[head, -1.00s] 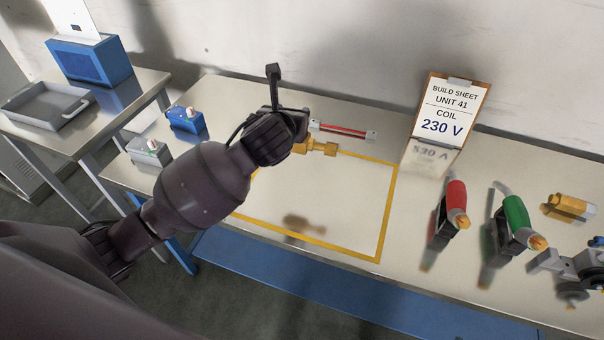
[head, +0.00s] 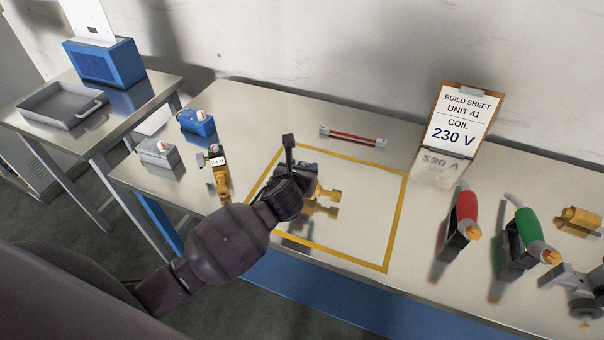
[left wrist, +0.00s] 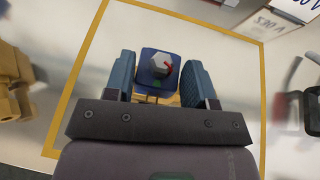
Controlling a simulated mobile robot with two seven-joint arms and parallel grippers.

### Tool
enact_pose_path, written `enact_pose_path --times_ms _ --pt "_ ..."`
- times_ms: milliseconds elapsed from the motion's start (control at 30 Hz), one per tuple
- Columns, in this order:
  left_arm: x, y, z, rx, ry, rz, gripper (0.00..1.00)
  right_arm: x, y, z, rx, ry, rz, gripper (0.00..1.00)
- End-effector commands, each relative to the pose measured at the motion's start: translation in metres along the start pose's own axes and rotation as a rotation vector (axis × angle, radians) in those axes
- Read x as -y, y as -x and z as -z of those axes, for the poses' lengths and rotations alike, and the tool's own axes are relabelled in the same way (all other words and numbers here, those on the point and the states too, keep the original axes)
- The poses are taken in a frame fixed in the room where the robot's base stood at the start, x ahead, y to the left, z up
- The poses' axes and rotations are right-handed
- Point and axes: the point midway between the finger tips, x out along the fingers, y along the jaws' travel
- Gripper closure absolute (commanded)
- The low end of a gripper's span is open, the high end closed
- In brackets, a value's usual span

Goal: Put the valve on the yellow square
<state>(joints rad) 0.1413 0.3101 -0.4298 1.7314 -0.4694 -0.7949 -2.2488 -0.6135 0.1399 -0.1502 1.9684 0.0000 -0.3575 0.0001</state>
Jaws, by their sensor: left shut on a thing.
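The yellow square (head: 397,222) is a tape outline on the bench. My left gripper (head: 300,172) is over its left-middle part. It is shut on the valve, whose brass body (head: 328,194) sticks out to the right, low over the bench inside the outline. A dark reflection lies close beneath it; I cannot tell whether it touches. In the left wrist view, the fingers clasp a dark blue block (left wrist: 147,80) with a whitish hex knob on top. Another brass valve (head: 221,185) with a 24 V coil stands left of the square. My right gripper is not in view.
A red-striped bar (head: 353,137) lies behind the square. A build sheet (head: 462,120) reading 230 V stands at the back. Red (head: 467,210) and green (head: 523,235) handled tools stand right. Blue (head: 196,122) and grey (head: 158,152) blocks stand left. The square's right part is clear.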

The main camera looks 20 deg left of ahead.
Motion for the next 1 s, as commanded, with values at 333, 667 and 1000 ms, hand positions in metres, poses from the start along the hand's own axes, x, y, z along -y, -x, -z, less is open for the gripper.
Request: enact_pose_path --times_ms 333,667,1000 --pt "0.000 -0.006 0.013 0.005 0.000 0.001 1.00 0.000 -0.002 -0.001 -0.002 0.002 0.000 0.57" --pt "0.000 -0.007 0.017 0.001 0.000 0.001 0.36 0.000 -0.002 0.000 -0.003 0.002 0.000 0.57" --pt "0.000 -0.007 0.017 0.001 0.000 0.001 0.24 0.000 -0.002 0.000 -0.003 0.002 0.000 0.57"
